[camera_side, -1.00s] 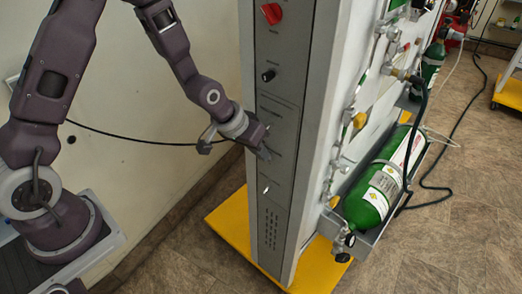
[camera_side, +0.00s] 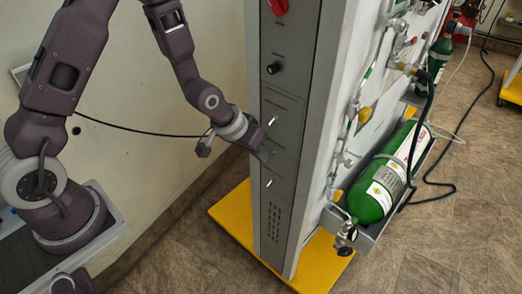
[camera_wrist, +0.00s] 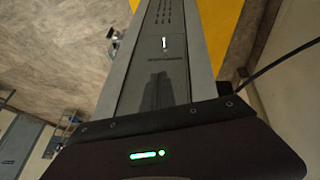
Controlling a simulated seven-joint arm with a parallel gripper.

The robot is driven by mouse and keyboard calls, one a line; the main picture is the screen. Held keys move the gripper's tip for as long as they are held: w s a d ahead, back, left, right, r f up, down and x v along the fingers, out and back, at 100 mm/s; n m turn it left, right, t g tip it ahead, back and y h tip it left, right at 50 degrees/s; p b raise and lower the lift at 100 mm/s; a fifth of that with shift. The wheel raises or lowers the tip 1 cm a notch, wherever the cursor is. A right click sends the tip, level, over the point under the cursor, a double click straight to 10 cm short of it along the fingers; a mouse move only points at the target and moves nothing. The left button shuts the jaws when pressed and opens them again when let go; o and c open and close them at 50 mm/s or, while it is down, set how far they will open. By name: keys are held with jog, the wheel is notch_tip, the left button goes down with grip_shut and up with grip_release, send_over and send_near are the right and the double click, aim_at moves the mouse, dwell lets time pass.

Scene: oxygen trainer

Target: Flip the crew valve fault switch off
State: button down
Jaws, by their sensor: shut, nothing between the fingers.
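The grey panel (camera_side: 290,100) of the trainer column carries two small white toggle switches. The upper toggle (camera_side: 271,121) is just above my gripper (camera_side: 264,155), and the lower toggle (camera_side: 268,183) is below it. The labels are too small to read, so I cannot tell which is the crew valve fault switch. My gripper is shut and empty, its tips close to the panel between the toggles; I cannot tell if they touch it. In the wrist view, the lower toggle (camera_wrist: 164,43) lies beyond the dark fingers (camera_wrist: 158,82); the upper toggle is not visible there.
A black knob (camera_side: 273,68) and a red knob (camera_side: 278,5) sit higher on the panel. A vent grille (camera_side: 273,222) is below. A green cylinder (camera_side: 378,190) and hoses are on the column's right side. A yellow base (camera_side: 232,215) surrounds its foot.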

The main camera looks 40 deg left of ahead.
dwell(0.3)
jog(key=shift+w+r, duration=0.3)
jog(key=shift+w, duration=0.45)
jog(key=s+a+r, duration=0.1)
jog(key=s+r, duration=0.2)
jog(key=s, duration=0.6)
jog(key=shift+s+a+r, duration=0.15)
jog(key=shift+s+a, duration=0.05)
